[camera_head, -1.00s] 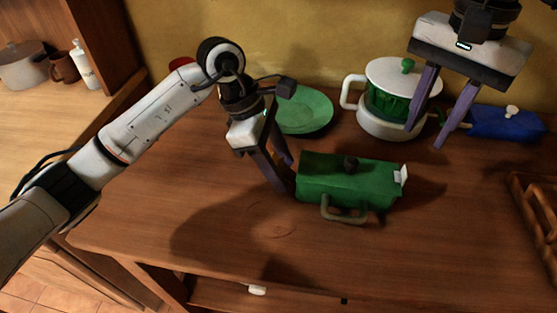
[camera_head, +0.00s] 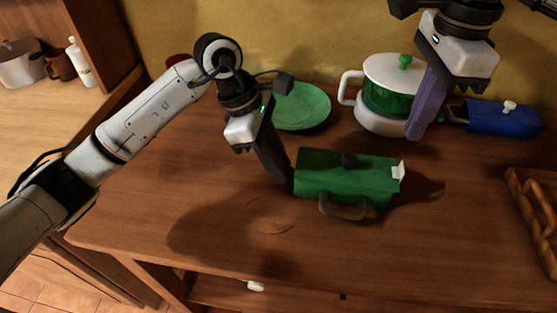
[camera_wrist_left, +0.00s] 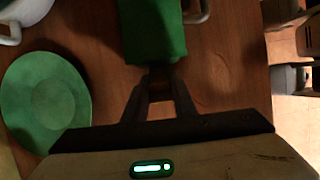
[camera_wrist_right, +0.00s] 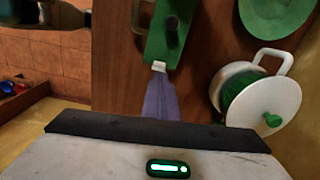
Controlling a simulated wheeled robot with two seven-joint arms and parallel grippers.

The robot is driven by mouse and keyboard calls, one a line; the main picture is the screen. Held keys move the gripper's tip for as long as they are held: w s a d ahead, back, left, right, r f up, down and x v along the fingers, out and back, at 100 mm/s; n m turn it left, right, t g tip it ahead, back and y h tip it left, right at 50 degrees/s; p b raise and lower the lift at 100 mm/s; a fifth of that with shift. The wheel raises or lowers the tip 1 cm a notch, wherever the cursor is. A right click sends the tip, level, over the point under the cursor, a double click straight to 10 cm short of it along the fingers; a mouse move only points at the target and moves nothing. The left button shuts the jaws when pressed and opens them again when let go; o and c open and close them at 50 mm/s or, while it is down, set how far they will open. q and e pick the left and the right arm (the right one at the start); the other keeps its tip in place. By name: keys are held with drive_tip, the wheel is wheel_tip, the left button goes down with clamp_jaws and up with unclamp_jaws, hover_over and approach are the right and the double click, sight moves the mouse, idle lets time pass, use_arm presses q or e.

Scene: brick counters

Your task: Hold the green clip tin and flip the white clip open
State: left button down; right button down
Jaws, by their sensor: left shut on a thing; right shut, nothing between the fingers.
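The green clip tin (camera_head: 330,178) lies on the wooden counter, with a dark knob on top and a loop handle on its front side. Its white clip (camera_head: 398,172) sticks up at the right end; it also shows in the right wrist view (camera_wrist_right: 159,66). My left gripper (camera_head: 285,178) is shut at the tin's left end; the left wrist view shows its fingers (camera_wrist_left: 160,80) meeting at the tin's end, the exact grip partly hidden. My right gripper (camera_head: 413,135) is shut and empty, pointing down above and behind the clip, apart from it.
A white pot with a green band (camera_head: 385,122) stands behind the tin, close to my right gripper. A green plate (camera_head: 302,108) lies behind it to the left. A blue box (camera_head: 497,118) and a wooden rack (camera_head: 530,215) are at the right. The counter front is clear.

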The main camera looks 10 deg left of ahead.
drive_tip(key=shift+a+f+m, duration=0.15)
drive_tip(key=shift+f+m, duration=1)
drive_tip(key=shift+f, duration=0.35)
drive_tip(key=shift+a+f+m, duration=0.15)
drive_tip(key=shift+f+m, duration=1.05)
drive_tip(key=shift+f, duration=0.25)
drive_tip(key=shift+a+f+m, duration=0.15)
drive_tip(key=shift+f+m, duration=1)
drive_tip(key=shift+f, duration=0.35)
drive_tip(key=shift+d, duration=0.15)
drive_tip(key=shift+d, duration=1.55)
wheel_tip(320, 180, up, 7)
drive_tip(key=shift+d+r, duration=0.15)
